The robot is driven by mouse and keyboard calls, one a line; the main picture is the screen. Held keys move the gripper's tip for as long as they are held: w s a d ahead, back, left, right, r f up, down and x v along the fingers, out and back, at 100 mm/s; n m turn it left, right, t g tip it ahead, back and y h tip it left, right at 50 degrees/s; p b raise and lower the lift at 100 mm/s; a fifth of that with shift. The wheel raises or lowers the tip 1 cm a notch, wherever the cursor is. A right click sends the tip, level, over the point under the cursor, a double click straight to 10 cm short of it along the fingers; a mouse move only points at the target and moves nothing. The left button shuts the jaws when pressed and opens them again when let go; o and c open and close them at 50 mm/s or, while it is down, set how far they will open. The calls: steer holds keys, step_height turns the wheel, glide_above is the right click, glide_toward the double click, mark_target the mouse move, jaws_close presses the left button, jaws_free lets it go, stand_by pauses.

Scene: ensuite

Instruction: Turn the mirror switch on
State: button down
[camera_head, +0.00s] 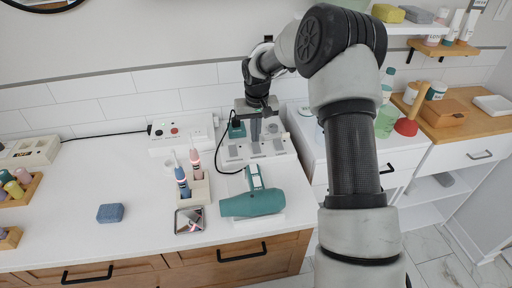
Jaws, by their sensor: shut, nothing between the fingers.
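My gripper (256,138) reaches down at the back of the white counter, over a white panel (232,153) with several grey parts that look like switches or sockets. Its fingers are shut and empty, and I cannot tell whether they touch the panel. A small teal block (236,130) sits at the panel's left, with a black cord hanging beside it. Left of it is a white box (160,141) with a red button and dark knobs. No label is readable, so I cannot tell which control is the mirror switch. A round dark-rimmed mirror (42,6) is cut off at top left.
A teal hair dryer (253,204), a toothbrush holder (198,187) and a small square dish (189,220) stand in front of the panel. A blue block (110,213) lies left on open counter.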

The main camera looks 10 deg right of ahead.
mark_target(255, 145)
steer(key=shift+f+b, duration=0.55)
steer(key=shift+f, duration=0.25)
stand_by(0.6)
steer(key=shift+r, duration=0.1)
step_height(255, 145, up, 7)
steer(key=p, duration=0.4)
stand_by(0.4)
